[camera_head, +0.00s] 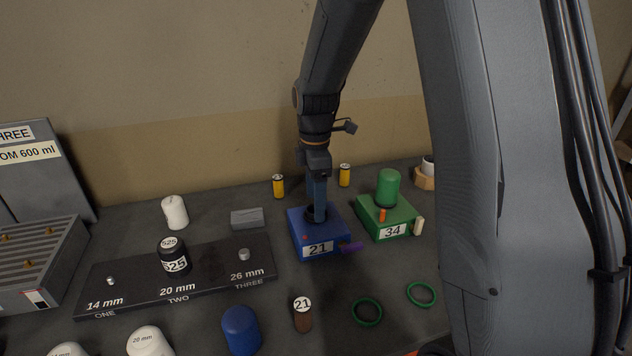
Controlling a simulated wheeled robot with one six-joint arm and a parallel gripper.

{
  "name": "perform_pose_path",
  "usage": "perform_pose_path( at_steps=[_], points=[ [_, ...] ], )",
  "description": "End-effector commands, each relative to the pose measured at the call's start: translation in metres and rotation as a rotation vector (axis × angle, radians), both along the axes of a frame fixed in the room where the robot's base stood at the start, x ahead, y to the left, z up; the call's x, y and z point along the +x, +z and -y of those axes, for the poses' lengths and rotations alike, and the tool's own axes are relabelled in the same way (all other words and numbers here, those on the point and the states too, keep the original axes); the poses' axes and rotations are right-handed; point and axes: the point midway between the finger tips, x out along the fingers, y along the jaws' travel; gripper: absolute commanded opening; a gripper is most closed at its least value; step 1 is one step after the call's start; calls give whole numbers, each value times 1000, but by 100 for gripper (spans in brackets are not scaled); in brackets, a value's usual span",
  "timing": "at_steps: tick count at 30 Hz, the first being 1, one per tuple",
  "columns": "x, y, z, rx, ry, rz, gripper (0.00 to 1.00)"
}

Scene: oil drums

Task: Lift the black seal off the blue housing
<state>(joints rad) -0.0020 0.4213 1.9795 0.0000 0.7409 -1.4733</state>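The blue housing (320,246), labelled 21, stands on the dark table right of centre. A black ring, the seal (309,213), shows in part on top of the housing. My gripper (319,217) points straight down with its fingertips at the seal, over the top of the housing. The fingers and my arm hide much of the seal. I cannot tell whether the fingers are closed on it. A purple piece (351,248) sticks out at the housing's right front.
A green housing (391,219) labelled 34, with a green cylinder on it, stands close on the right. In front are a brown bottle (302,315), a blue cap (241,330) and green rings (367,312). A dark stepped rack (180,280) lies left.

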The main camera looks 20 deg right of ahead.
Motion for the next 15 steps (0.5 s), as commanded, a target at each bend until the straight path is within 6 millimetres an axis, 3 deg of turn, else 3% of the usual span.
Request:
perform_pose_path(
  at_steps=[6, 15],
  points=[
    [0, -20, 1, 0, -2, -1, 70],
    [0, -24, 2, 0, -4, 0, 70]
  ],
)
